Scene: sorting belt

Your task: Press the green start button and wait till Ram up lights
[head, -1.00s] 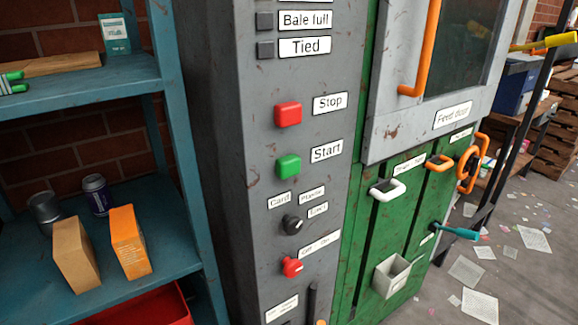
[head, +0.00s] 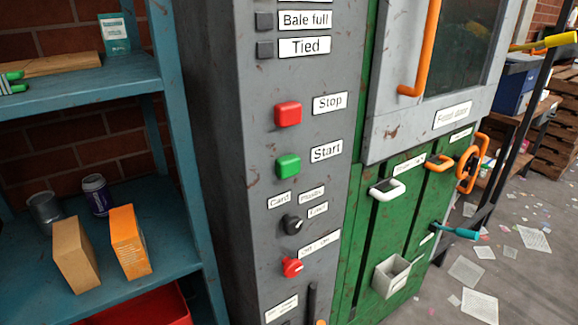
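The green start button (head: 288,167) is on the grey control panel (head: 262,110) in the head view, beside the label "Start" (head: 326,151). The red stop button (head: 288,114) is above it. Two dark square lamps, beside "Bale full" (head: 305,20) and "Tied" (head: 304,46), are unlit. A further label at the top edge is cut off, and no "Ram up" label can be read. Neither gripper is in view, and nothing touches the start button.
Below are a black selector knob (head: 292,224) and a red knob (head: 292,267). A teal shelf (head: 110,82) with boxes and cans stands at left. Paper scraps litter the floor at right.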

